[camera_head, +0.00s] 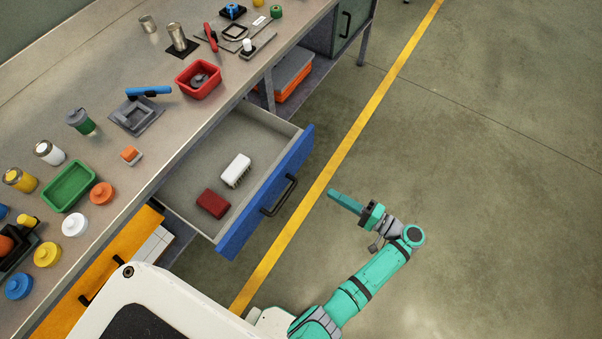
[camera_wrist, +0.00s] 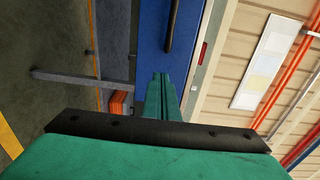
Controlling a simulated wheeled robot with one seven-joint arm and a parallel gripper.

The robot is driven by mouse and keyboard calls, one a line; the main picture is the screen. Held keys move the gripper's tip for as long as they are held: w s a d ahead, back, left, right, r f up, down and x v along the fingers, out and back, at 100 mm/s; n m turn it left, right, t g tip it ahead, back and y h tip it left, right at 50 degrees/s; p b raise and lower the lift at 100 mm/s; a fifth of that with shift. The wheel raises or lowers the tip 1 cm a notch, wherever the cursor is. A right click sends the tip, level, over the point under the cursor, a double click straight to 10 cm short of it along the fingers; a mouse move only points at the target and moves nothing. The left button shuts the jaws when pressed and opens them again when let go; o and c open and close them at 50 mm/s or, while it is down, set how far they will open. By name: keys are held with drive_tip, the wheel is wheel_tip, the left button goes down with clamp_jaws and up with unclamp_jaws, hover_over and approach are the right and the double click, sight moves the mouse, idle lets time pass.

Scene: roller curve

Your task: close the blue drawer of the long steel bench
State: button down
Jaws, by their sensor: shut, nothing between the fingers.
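The blue drawer (camera_head: 259,204) of the long steel bench (camera_head: 185,140) stands pulled out in the head view. A dark bar handle (camera_head: 279,196) is on its front. Inside lie a white block-like item (camera_head: 236,169) and a dark red one (camera_head: 213,203). My gripper (camera_head: 345,202) is shut and empty, to the right of the drawer front and apart from it, with its fingers pointing towards it. In the wrist view, the shut fingertips (camera_wrist: 160,80) appear in front of the blue drawer front (camera_wrist: 170,55), with the handle (camera_wrist: 169,27) above them.
An orange drawer (camera_head: 110,271) with its own handle is at the lower left. A red bin (camera_head: 199,79), green tray (camera_head: 69,186) and several jars and lids stand on the bench top. The floor right of the yellow line (camera_head: 345,145) is clear.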

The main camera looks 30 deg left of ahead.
approach(292, 168)
drive_tip(key=shift+g, duration=0.3)
drive_tip(key=a, duration=0.6)
drive_tip(key=shift+w+a, duration=0.1)
drive_tip(key=shift+w, duration=0.05)
drive_tip(key=shift+a, duration=0.1)
drive_tip(key=shift+w, duration=0.15)
